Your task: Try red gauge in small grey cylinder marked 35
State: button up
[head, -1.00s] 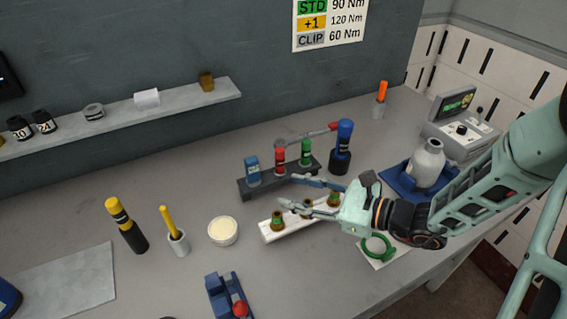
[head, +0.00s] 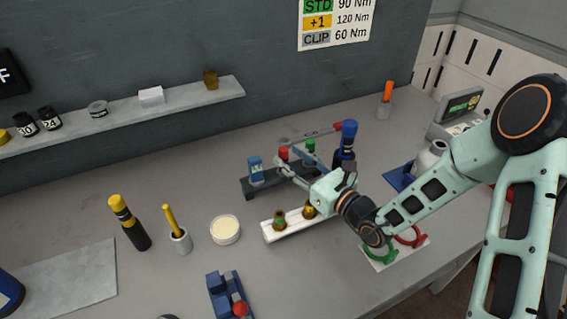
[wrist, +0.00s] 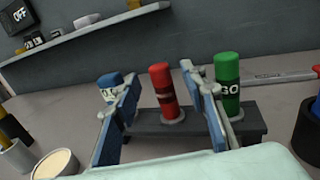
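The red gauge (head: 284,153) stands upright in a dark rack (head: 262,189), between a blue piece (head: 256,172) and a green gauge (head: 310,147). In the wrist view the red gauge (wrist: 162,88) appears between the spread fingers of my gripper (wrist: 160,82). The gripper is open and empty; the red gauge shows no clear contact with either finger. In the head view my gripper (head: 298,168) reaches over the rack from the right and partly hides it. A pale grey cylinder (head: 430,158) stands on a blue tray at right, partly behind my arm; no number on it is readable.
A white holder (head: 274,236) with brass fittings lies in front of the rack. A dark blue-capped tool (head: 346,143) stands right of it, with a red-handled wrench behind. Green and red rings (head: 380,257) lie at front right. The table left of the rack has free room.

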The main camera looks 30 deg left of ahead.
aim_at(287, 155)
jog(key=x, duration=0.3)
jog(key=shift+w+a+f, duration=0.1)
jog(key=shift+a, duration=0.15)
jog(key=shift+c, duration=0.2)
grip_shut()
